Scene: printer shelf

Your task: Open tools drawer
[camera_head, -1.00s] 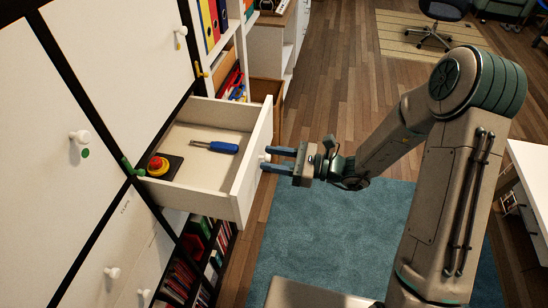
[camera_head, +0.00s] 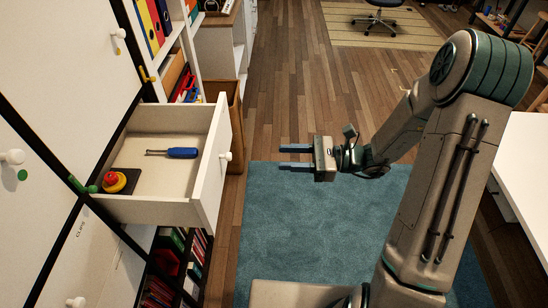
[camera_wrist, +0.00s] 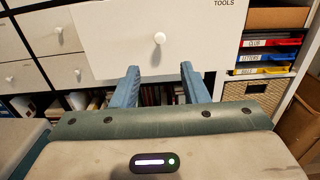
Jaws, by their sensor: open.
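The tools drawer (camera_head: 215,165) is pulled out of the white cabinet in the head view. Inside it lie a blue-handled screwdriver (camera_head: 178,153) and a red button on a yellow and black base (camera_head: 115,182). Its front, labelled TOOLS, faces me in the wrist view (camera_wrist: 110,40), with a round white knob (camera_wrist: 160,38). My gripper (camera_head: 296,156) is open and empty, to the right of the knob in the head view and clear of it. In the wrist view, its two blue fingers (camera_wrist: 160,88) point toward the drawer front, below the knob.
Shelves with binders (camera_head: 155,20) stand beyond the drawer, with a wooden bin (camera_head: 236,120) beside them. Books fill the shelf below. A blue rug (camera_head: 290,230) covers the floor under my arm. A white desk (camera_head: 525,170) stands at the right. Floor space beside the drawer is free.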

